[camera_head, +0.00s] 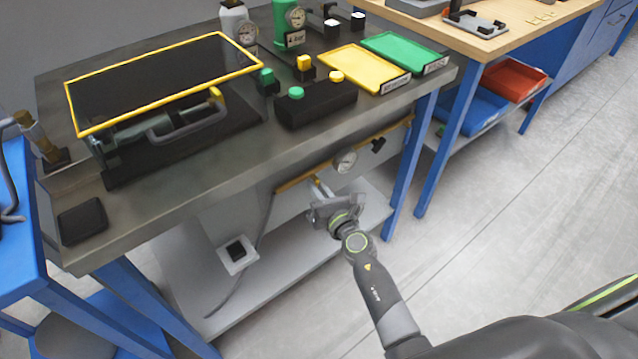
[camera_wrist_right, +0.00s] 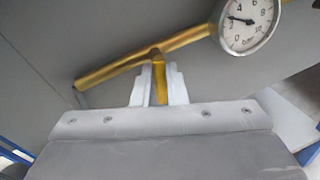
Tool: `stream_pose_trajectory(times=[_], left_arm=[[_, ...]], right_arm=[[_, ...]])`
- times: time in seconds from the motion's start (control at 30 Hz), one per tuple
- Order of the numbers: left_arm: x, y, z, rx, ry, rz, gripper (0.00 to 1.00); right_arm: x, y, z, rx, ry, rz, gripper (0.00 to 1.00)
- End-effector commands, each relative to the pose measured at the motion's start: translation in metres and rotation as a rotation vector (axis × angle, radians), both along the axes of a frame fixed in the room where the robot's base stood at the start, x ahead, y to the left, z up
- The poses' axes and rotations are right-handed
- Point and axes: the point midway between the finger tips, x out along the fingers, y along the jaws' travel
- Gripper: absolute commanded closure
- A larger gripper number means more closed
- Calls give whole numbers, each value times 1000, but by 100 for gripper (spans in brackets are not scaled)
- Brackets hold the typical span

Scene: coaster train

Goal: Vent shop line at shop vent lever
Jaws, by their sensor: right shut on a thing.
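The shop line is a brass pipe (camera_wrist_right: 110,70) running below the front edge of the grey workbench; it also shows in the head view (camera_head: 297,180). A short yellow lever (camera_wrist_right: 159,84) comes off the pipe toward my right gripper. My right gripper (camera_head: 320,188) is shut on this lever, with a pale finger on each side of it in the wrist view (camera_wrist_right: 158,88). A round white pressure gauge (camera_wrist_right: 248,22) sits on the pipe to the right of the lever, also in the head view (camera_head: 345,161). My left gripper is out of view.
On the bench (camera_head: 215,165) stand a yellow-framed dark screen (camera_head: 160,80), a black button box (camera_head: 315,103), a yellow tray (camera_head: 362,68) and a green tray (camera_head: 405,50). A blue bench leg (camera_head: 410,165) stands right of the gripper. The floor to the right is clear.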

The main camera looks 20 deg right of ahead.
Motion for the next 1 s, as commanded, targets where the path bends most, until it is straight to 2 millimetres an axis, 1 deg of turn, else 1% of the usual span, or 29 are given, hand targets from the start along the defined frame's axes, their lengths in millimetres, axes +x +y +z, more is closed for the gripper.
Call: stream_pose_trajectory(times=[0.03, 0.17, 0.63, 1.0], left_arm=[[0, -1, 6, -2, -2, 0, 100], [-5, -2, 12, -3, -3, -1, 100], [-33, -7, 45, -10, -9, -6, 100], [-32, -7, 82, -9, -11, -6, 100]], right_arm=[[0, 0, 4, 24, 11, 1, 100], [0, 1, 5, 96, 37, 1, 100], [-2, 6, 12, 510, 187, -1, 100], [-3, 8, 16, 837, 306, -1, 100]])
